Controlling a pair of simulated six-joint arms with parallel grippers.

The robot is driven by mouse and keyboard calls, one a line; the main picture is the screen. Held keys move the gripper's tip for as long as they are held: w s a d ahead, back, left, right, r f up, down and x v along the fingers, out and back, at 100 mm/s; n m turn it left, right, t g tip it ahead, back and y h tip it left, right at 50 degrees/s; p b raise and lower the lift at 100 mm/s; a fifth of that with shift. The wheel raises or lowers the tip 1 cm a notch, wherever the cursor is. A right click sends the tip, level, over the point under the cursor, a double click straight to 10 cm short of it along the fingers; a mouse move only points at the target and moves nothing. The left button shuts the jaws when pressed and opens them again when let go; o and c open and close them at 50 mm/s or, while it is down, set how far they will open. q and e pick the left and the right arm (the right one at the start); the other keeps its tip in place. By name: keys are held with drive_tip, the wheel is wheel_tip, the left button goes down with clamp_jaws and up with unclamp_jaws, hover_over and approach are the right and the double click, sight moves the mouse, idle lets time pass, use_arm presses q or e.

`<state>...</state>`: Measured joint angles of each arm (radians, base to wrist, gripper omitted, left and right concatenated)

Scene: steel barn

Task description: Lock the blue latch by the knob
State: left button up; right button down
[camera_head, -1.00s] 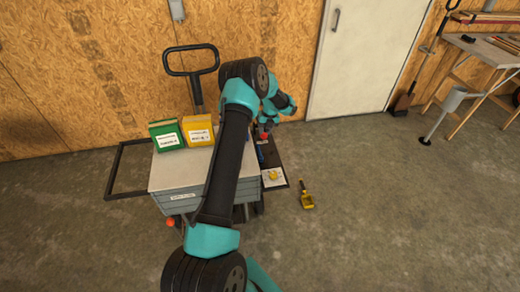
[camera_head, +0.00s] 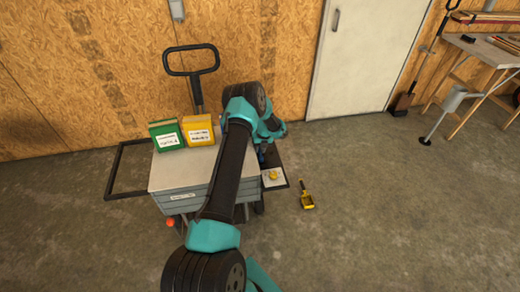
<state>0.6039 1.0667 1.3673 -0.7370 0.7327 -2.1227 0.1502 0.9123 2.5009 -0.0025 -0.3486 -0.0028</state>
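A small blue part (camera_head: 262,154), which looks like the blue latch, shows on a dark board beside the grey cart. It is tiny and mostly covered by my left arm and gripper, so its position is unclear. I cannot make out its knob. My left gripper (camera_head: 261,144) points down right above the blue part. Its fingers are too small and covered to tell whether they touch it or are open or shut. My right gripper is not in view.
The grey cart (camera_head: 172,184) carries a green box (camera_head: 167,136) and a yellow box (camera_head: 198,131). A yellow part sits on a pale plate (camera_head: 274,183) on the board's near end. A yellow tool (camera_head: 307,197) lies on the floor. Open floor lies to the right.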

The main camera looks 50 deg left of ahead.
use_arm(q)
clamp_jaws()
